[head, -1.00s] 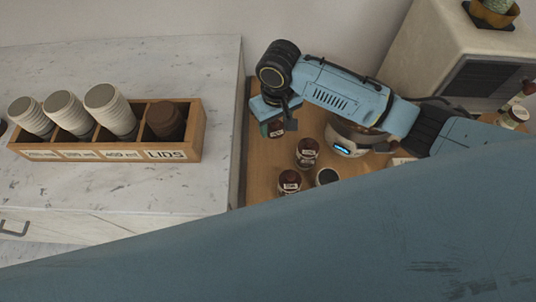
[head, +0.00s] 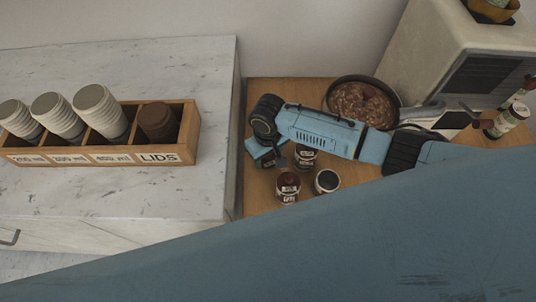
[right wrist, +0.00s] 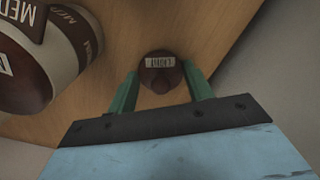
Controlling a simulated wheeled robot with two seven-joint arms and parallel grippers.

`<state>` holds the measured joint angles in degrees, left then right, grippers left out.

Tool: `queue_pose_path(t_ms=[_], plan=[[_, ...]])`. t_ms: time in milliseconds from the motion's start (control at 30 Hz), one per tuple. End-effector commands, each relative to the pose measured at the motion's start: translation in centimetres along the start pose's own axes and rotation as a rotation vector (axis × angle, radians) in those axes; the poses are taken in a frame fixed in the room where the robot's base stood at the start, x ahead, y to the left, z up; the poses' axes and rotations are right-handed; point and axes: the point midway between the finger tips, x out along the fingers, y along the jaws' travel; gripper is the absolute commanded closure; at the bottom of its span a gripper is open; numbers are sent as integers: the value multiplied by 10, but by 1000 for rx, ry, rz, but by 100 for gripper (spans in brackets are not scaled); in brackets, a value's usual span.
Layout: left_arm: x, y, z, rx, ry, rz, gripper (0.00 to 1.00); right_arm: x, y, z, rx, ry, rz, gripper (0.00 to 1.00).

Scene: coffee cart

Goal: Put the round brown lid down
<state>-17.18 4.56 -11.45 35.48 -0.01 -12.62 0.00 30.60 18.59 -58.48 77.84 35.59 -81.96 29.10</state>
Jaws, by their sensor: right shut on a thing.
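My right gripper (right wrist: 160,76) is shut on the round brown lid (right wrist: 158,80), which shows between its two green fingertips in the right wrist view. The lid is dark brown, carries a small pale label and has a knob-like bump. Wooden tabletop shows around it; I cannot tell whether it touches the wood. In the head view my right gripper (head: 266,157) is low over the left end of the wooden table, and its arm hides the lid. My left gripper is not in view.
Labelled jars (head: 288,187) and a dark-topped cup (head: 327,181) stand close right of the gripper. A pan of food (head: 362,103) sits behind the arm. A wooden box (head: 100,158) of cups and lids stands on the marble counter (head: 120,68) at left.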

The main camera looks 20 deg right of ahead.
Motion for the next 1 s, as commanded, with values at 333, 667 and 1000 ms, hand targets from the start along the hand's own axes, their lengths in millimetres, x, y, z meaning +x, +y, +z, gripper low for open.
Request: queue_pose_path(t_ms=[333, 667, 1000], plan=[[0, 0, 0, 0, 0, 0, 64, 2, 0, 0, 0, 0, 0, 37], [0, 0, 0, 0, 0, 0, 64, 1, 0, 0, 0, 1, 0, 27], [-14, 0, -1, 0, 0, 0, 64, -46, 1, -1, -1, 4, 0, 27]])
